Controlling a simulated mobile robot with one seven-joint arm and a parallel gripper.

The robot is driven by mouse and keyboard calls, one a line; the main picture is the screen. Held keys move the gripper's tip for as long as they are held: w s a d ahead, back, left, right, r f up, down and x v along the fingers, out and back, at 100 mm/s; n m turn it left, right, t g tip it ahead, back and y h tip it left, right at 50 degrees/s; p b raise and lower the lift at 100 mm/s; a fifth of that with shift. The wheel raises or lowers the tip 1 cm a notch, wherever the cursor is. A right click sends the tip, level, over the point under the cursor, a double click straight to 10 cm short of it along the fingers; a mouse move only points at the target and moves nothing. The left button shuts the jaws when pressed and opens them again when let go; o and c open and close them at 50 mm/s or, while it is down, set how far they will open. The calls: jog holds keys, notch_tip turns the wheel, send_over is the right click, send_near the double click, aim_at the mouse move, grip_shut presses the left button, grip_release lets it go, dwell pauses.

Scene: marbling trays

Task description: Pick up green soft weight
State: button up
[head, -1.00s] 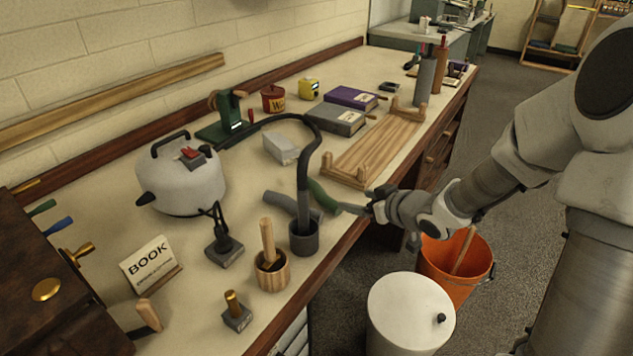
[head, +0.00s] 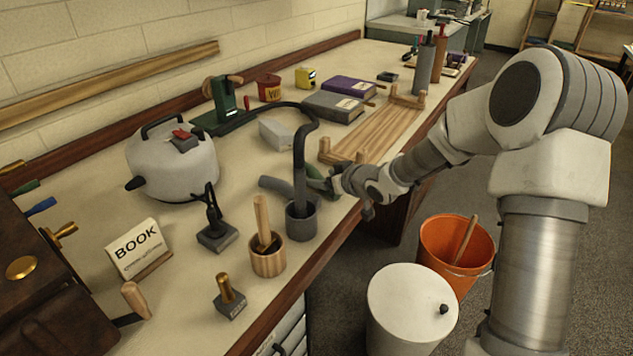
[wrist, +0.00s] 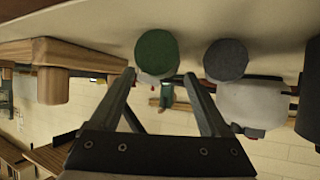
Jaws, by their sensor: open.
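The green soft weight (head: 316,178) lies on the bench just right of the upright dark hose, partly hidden by the hose and my gripper.
The dark hose (head: 300,165) stands in a grey cup (head: 301,224) close to my gripper. A wooden rack (head: 375,135) lies behind, and a white block (head: 276,133) stands farther back. A white bin (head: 405,300) and orange bucket (head: 440,250) stand beside the bench.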

aim_at(319, 175)
jog(key=b+x, duration=0.1)
jog(key=x, duration=0.3)
jog(key=shift+w+r, duration=0.1)
grip_shut()
jog(key=shift+r, duration=0.1)
